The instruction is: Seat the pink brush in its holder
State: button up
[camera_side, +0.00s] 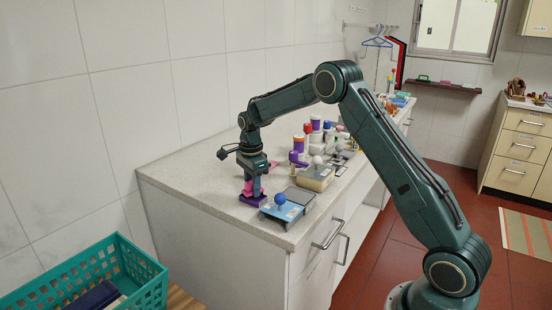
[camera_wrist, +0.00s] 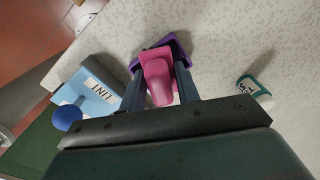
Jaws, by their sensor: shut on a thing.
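My gripper (camera_side: 257,184) points down over the near left end of the counter and is shut on the pink brush (camera_side: 248,187). In the wrist view the pink brush (camera_wrist: 157,75) sits between the two dark fingers of my gripper (camera_wrist: 159,75). A purple holder (camera_side: 252,199) lies on the counter directly below the brush. It also shows in the wrist view (camera_wrist: 180,46), around the far end of the brush. The brush's lower end is at or in the holder; how deep it sits is hidden by the brush and fingers.
A blue lint tool (camera_side: 282,209) with a round blue knob stands close to the right of the holder, near the counter's front edge. A white-and-teal bottle (camera_wrist: 254,91) lies to the right in the wrist view. Several bottles (camera_side: 315,135) stand farther back. A teal basket (camera_side: 90,275) is at lower left.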

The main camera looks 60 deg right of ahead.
jog(key=shift+r, duration=0.1)
notch_tip(320, 180, up, 20)
dwell(0.7)
jog(key=shift+f, duration=0.2)
dwell(0.5)
jog(key=f+n, duration=0.3)
jog(key=n, duration=0.2)
jog(key=f+n, duration=0.3)
jog(key=n, duration=0.2)
jog(key=f+n, duration=0.3)
jog(key=n, duration=0.3)
jog(key=shift+w+f, duration=0.15)
jog(key=shift+w, duration=0.05)
jog(key=f+n, duration=0.1)
jog(key=n, duration=0.1)
jog(key=f+n, duration=0.1)
jog(key=n, duration=0.1)
jog(key=f+n, duration=0.1)
jog(key=n, duration=0.1)
jog(key=shift+s+f, duration=0.2)
jog(key=shift+f, duration=0.05)
jog(key=shift+f, duration=0.25)
